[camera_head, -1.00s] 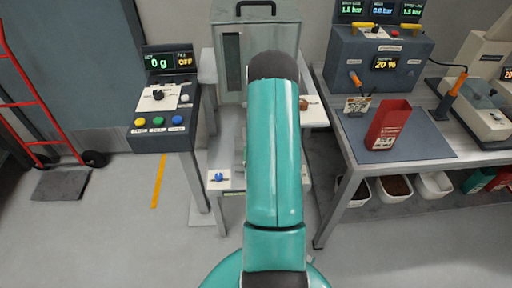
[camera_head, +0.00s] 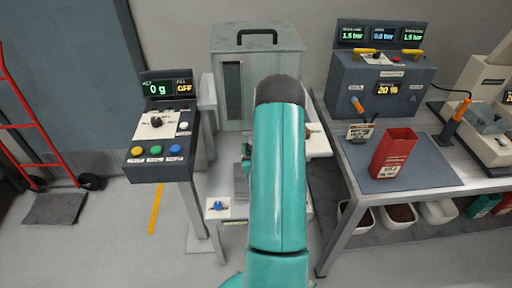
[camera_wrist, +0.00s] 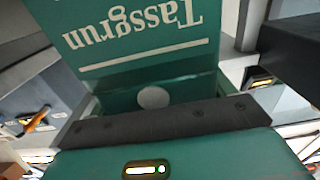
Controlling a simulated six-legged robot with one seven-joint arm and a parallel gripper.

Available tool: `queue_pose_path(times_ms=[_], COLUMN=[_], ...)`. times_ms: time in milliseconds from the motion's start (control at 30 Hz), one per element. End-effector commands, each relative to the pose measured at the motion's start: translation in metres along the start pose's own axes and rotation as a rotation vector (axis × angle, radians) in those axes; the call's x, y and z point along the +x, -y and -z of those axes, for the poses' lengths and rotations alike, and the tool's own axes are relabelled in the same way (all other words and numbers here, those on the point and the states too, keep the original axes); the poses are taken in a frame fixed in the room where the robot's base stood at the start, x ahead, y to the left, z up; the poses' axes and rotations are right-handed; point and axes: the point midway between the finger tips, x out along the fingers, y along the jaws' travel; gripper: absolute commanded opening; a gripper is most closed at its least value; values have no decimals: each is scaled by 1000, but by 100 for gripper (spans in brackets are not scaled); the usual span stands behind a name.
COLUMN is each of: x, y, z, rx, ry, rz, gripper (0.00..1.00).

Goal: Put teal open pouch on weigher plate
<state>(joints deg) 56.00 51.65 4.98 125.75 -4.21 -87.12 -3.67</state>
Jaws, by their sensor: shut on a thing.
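The teal pouch (camera_wrist: 140,40) fills the upper middle of the wrist view, with white upside-down lettering and a pale round spot low on it. My gripper (camera_wrist: 165,120) is shut on the pouch. In the head view my teal arm hides the gripper and most of the pouch. A small dark teal piece shows left of the arm and may be part of it. A grey plate (camera_head: 241,186), seemingly the weigher plate, shows partly left of my arm, below the grey hopper housing. Whether the pouch touches it cannot be told.
A control box (camera_head: 160,125) left of the filling stand reads 0 g and OFF. The bench (camera_head: 345,180) at right bears a red open pouch (camera_head: 392,153) and a sealer box (camera_head: 378,80). A red hand truck (camera_head: 30,130) stands far left. Open floor lies in front.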

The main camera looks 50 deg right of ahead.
Motion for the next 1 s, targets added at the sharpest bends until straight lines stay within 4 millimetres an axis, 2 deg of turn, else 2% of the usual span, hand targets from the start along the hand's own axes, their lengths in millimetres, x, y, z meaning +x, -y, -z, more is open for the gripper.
queue_pose_path(times_ms=[33, 100, 367, 500, 600, 967, 1000], x=[12, 26, 53, 50, 50, 50, 50], y=[-1, -1, 0, -1, 0, 0, 0], z=[0, 0, -1, -26, -34, -38, -39], rx=[0, -1, 0, 1, 0, -1, -1], ry=[-3, -1, 0, 4, 2, 1, 1], rz=[-1, -1, -1, -1, 0, 0, 0], gripper=[69, 69, 69, 69, 69, 69, 84])
